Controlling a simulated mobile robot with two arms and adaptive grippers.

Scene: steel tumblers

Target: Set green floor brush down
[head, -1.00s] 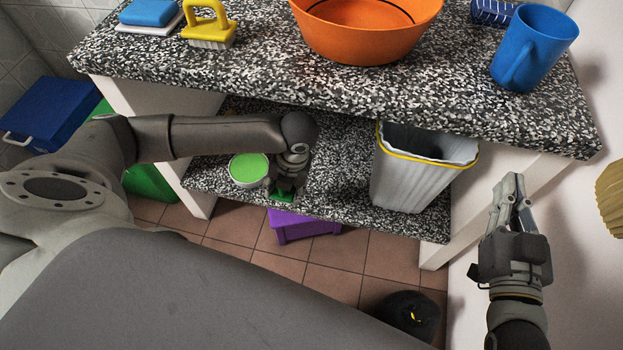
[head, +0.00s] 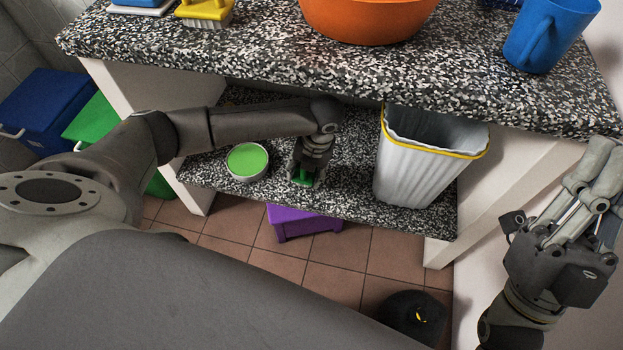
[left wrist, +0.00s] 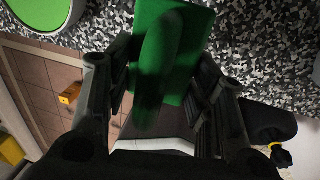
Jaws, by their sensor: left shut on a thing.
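The green floor brush (head: 303,179) is in my left gripper (head: 304,172), over the lower speckled shelf (head: 340,198). It lies between the round tub with a green top and the grey bin. In the left wrist view the brush (left wrist: 196,52) shows its flat green block and long handle between the two dark fingers of the left gripper (left wrist: 160,85), which are shut on it. Whether the brush touches the shelf cannot be told. My right gripper (head: 603,170) is at the right, beside the counter; its finger gap is unclear.
The green-topped tub (head: 247,161) stands left of the brush, the grey bin (head: 418,165) with a yellow rim to the right. The counter top (head: 270,58) overhangs the shelf. A purple stool (head: 300,224) is below the shelf's front edge.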

